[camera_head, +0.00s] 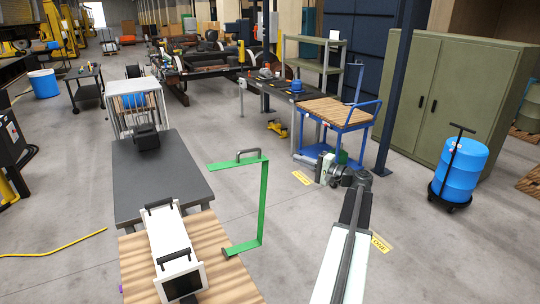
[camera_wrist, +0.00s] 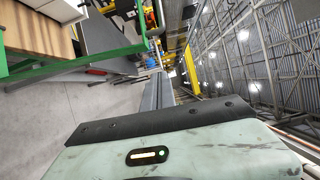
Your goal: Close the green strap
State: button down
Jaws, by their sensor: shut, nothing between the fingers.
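The green strap (camera_head: 263,205) stands out to the right of a white box-shaped device (camera_head: 172,245) in the head view. It is a thin angular band with an open side facing the device. A dark grey handle (camera_head: 238,156) sits on its upper arm, and its lower end reaches toward the wooden top. The strap (camera_wrist: 75,64) also crosses the upper left of the wrist view. My gripper (camera_head: 323,168) is to the right of the strap, apart from it, shut and empty. Its fingertips are small in the head view.
The device rests on a wooden top (camera_head: 133,260) beside a dark grey table (camera_head: 150,190). A blue cart (camera_head: 335,112) stands behind my gripper. A blue barrel (camera_head: 460,170) and green cabinet (camera_head: 450,90) are at right. Floor between strap and arm is clear.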

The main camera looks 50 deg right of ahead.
jog(key=w+a, duration=0.5)
jog(key=w, duration=0.5)
jog(key=shift+w+a, duration=0.25)
jog(key=shift+w, duration=0.05)
jog(key=shift+r, duration=0.1)
